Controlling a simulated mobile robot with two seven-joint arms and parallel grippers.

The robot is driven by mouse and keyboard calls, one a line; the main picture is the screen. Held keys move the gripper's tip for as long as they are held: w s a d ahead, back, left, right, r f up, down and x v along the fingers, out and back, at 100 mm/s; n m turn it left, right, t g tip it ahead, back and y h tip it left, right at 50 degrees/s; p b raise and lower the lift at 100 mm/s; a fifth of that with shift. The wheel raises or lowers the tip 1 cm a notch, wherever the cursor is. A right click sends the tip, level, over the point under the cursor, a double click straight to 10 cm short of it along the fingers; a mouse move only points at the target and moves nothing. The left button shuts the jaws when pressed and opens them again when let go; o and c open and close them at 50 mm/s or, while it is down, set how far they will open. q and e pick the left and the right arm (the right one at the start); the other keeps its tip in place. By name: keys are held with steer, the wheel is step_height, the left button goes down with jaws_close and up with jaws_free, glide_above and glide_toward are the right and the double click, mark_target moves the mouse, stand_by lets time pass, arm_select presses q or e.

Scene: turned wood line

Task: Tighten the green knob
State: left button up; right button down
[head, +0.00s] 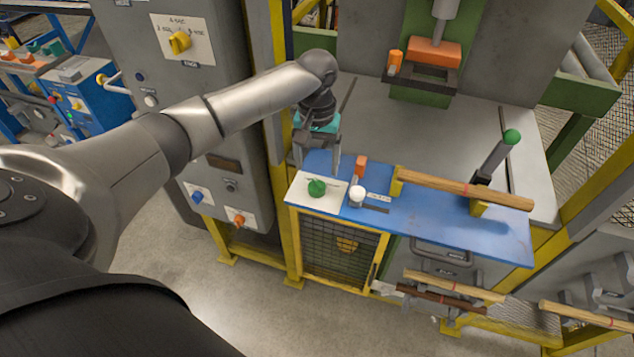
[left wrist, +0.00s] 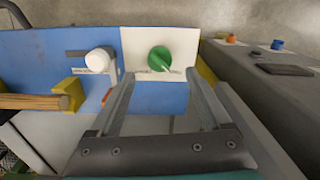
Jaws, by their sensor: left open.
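The green knob (head: 317,187) sits on a white plate (head: 304,203) at the left end of the blue panel. In the left wrist view the green knob (left wrist: 161,57) appears round with a raised bar across it, just beyond my fingertips. My left gripper (head: 318,168) is above and behind the knob in the head view, pointing down. Its two fingers are apart with nothing between them; in the left wrist view the gripper (left wrist: 160,76) frames the knob from a short distance. I see no contact. My right gripper is in neither view.
A wooden rod (head: 465,188) rests on yellow supports. A green-topped lever (head: 511,137) rises at right. A grey cabinet (head: 225,180) stands left.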

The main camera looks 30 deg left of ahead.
mark_target(317, 183)
arm_select(q)
step_height(317, 183, down, 7)
steer(key=shift+r+b, duration=0.2)
steer(key=shift+b, duration=0.25)
jaws_close()
stand_by(0.5)
